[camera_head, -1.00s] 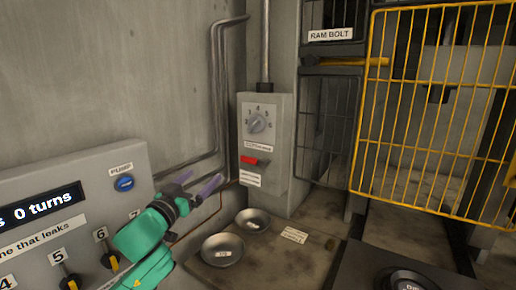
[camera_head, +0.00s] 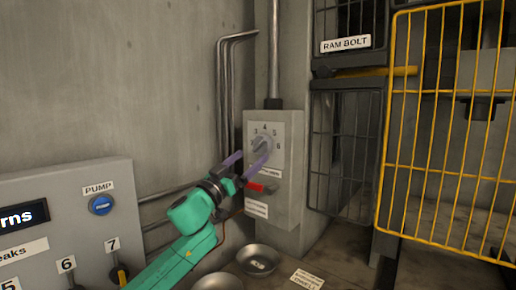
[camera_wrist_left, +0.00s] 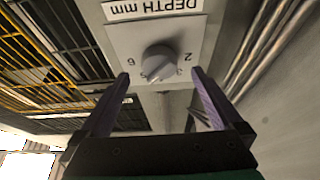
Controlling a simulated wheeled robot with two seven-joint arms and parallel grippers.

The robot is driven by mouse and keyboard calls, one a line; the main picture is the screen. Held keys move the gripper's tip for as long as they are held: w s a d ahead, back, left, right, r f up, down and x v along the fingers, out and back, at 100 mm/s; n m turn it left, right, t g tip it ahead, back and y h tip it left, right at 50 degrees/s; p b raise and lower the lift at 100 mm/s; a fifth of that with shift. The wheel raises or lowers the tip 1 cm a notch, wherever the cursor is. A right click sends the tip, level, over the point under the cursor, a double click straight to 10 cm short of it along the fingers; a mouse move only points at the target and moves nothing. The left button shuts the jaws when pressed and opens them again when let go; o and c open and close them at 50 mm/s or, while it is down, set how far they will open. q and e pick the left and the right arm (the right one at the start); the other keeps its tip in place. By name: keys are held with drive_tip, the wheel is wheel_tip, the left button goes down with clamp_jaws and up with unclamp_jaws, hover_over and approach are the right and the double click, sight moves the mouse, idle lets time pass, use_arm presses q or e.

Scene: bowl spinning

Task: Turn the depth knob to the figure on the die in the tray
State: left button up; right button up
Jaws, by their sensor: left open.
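The grey depth knob (camera_head: 262,144) sits on a numbered dial on the front of a grey wall box. It shows upside down in the wrist view (camera_wrist_left: 158,63), under a "DEPTH mm" label (camera_wrist_left: 155,8). Its pointer setting is hard to read. My left gripper (camera_head: 246,160), with purple fingers, is open just in front of the dial. In the wrist view the knob shows between and beyond its fingertips, with no clear contact. A dish (camera_head: 244,254) below the box holds a small pale object (camera_head: 258,264), perhaps the die; its figure is too small to read. My right gripper is not in view.
A red lever (camera_head: 262,188) juts from the box just below the dial. A second dish (camera_head: 217,283) stands nearer. A yellow mesh guard (camera_head: 445,135) and dark cages stand at right.

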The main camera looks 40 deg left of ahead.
sight(255, 148)
use_arm(q)
drive_tip(key=p+x, duration=0.1)
drive_tip(key=x, duration=0.1)
drive_tip(key=p+x, duration=0.1)
drive_tip(key=shift+w+a+r, duration=0.1)
drive_tip(key=shift+w+r, duration=0.1)
drive_tip(key=shift+r, duration=0.3)
drive_tip(key=shift+w, duration=0.6)
drive_tip(key=shift+s, duration=0.1)
drive_tip(key=shift+c, duration=0.6)
drive_tip(key=c, duration=1.2)
drive_tip(key=shift+m, duration=0.5)
drive_tip(key=m+h+p, duration=0.1)
drive_tip(key=m+h, duration=0.2)
drive_tip(key=m, duration=0.2)
drive_tip(key=shift+a, duration=0.15)
drive_tip(key=m+g+h+p, duration=0.1)
drive_tip(key=m, duration=0.2)
drive_tip(key=m+g+h+p, duration=0.1)
drive_tip(key=m, duration=0.2)
drive_tip(key=shift+a+r+m+h, duration=0.2)
drive_tip(key=shift+m+h, duration=0.1)
drive_tip(key=shift+h, duration=0.1)
